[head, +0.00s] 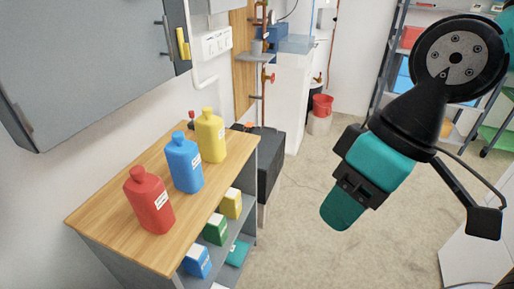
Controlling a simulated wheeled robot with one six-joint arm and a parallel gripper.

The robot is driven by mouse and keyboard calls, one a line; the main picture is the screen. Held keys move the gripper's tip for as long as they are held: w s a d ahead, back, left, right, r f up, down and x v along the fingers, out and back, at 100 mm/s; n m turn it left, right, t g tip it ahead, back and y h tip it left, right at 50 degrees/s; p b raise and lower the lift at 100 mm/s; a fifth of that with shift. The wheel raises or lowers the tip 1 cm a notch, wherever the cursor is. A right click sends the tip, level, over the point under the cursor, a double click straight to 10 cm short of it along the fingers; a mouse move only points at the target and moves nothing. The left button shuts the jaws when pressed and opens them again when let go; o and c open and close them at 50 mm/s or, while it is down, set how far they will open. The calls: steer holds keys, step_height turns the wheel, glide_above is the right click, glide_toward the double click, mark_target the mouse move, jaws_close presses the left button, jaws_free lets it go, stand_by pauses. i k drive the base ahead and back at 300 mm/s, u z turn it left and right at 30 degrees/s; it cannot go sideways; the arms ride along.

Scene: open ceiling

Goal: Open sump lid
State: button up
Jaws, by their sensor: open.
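I cannot make out a sump or its lid in the head view; the lid may be hidden or out of frame. My gripper (345,207), at the end of my black and teal arm, hangs at the right of the middle, over the concrete floor. It is seen from behind, so its fingers do not show clearly. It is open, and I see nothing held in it. No object is seen touching it.
A wooden-topped shelf unit (105,207) at the left carries red (150,201), blue (184,163) and yellow (210,136) bottles. A grey cabinet (90,60) overhangs it. A dark box (268,165) stands behind. A red bucket (322,106) is farther back. The middle floor (300,240) is clear.

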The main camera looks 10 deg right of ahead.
mark_target(271, 139)
steer(key=z, duration=0.35)
steer(key=i, duration=0.5)
steer(key=z, duration=0.8)
steer(key=i, duration=1.9)
steer(key=u, duration=1.2)
steer(key=i, duration=0.75)
steer(key=u, duration=0.75)
